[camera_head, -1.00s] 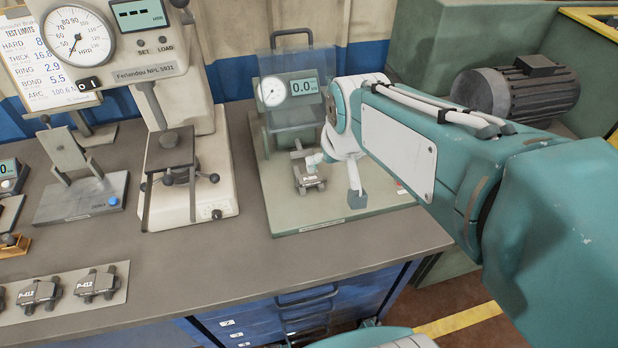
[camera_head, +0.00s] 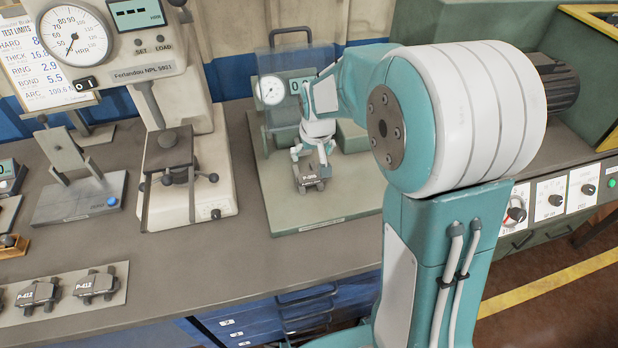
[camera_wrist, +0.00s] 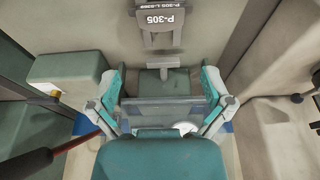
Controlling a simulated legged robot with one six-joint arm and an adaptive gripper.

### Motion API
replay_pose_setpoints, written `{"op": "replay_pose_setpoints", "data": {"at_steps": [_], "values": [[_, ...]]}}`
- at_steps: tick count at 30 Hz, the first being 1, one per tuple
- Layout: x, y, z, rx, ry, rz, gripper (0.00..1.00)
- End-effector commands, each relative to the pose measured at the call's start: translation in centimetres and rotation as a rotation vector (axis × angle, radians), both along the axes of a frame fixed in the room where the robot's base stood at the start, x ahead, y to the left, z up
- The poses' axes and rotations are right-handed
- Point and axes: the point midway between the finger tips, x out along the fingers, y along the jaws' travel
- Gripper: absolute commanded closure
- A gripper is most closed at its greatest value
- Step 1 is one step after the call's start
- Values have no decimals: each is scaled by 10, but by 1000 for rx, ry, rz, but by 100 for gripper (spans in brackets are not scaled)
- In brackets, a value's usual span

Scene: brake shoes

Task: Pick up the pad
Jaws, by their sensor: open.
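The pad (camera_head: 312,185) is a dark grey brake pad with a white label, lying on the pale base plate of the gauge stand in the head view. In the wrist view the pad (camera_wrist: 165,22) is at the top edge with its label reading P-305, partly cut off by the frame. My gripper (camera_head: 312,168) is open and points down just above and behind the pad in the head view. In the wrist view my gripper (camera_wrist: 161,82) has its two teal-padded fingers spread apart, with no pad between them. I cannot tell whether a fingertip touches the pad.
A clear shield (camera_head: 290,65) and dial gauge (camera_head: 271,90) stand behind the pad. A hardness tester (camera_head: 170,150) stands to the left. Several P-412 pads (camera_head: 97,284) lie on a strip at front left. The bench front (camera_head: 240,260) is clear.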

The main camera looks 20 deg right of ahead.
Motion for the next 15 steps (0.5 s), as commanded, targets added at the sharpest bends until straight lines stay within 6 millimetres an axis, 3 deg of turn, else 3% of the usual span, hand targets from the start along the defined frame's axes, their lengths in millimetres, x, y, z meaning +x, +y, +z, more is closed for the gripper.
{"op": "replay_pose_setpoints", "data": {"at_steps": [6,15], "values": [[8,0,-36,0,6,0,0],[14,1,-65,0,6,1,0]]}}
